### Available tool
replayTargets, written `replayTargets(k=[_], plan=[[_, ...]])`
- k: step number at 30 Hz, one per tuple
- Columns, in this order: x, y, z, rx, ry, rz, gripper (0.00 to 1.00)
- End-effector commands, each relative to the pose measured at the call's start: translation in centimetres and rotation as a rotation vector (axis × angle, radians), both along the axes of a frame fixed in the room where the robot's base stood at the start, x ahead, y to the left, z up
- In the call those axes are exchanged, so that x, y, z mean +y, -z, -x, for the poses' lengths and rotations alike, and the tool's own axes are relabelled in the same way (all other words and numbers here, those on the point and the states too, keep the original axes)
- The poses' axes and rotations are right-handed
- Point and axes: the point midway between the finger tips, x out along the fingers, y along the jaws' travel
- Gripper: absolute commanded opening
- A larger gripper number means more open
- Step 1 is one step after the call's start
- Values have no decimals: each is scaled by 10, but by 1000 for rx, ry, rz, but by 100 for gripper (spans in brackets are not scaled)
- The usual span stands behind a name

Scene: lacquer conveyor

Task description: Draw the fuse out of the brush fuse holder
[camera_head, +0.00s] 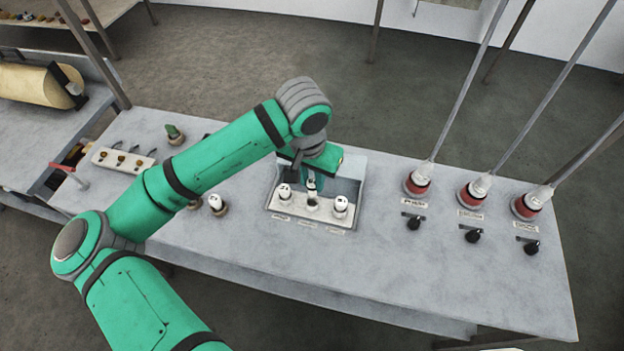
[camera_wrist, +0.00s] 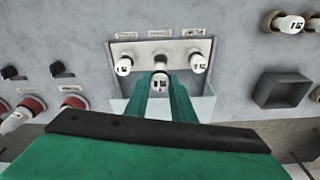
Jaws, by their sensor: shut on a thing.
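A white fuse holder panel (camera_head: 290,212) sits in a recessed tray on the grey bench, and it also shows in the wrist view (camera_wrist: 178,47). White fuses stand upright in its left place (camera_head: 285,191) and right place (camera_head: 340,204). My gripper (camera_wrist: 161,84) is at the middle place, shut on a white fuse with a dark mark (camera_wrist: 160,82). In the head view my gripper (camera_head: 311,182) comes down from above over the middle socket (camera_head: 312,203). I cannot tell whether the held fuse's lower end is clear of the socket. The labels are too small to read.
Three red-based posts with rods (camera_head: 418,180) stand to the right, with black knobs (camera_head: 413,222) in front. A white fuse in a brown holder (camera_head: 217,204) stands to the left. A white strip (camera_head: 124,160) with small parts lies farther left. The bench's front right is clear.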

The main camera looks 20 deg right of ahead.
Motion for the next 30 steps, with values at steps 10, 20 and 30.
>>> replayTargets(k=[10,20,30], plan=[[0,-1,0,0,0,0,0],[-1,-20,0,-1,0,1,0],[0,-31,0,0,0,0,0]])
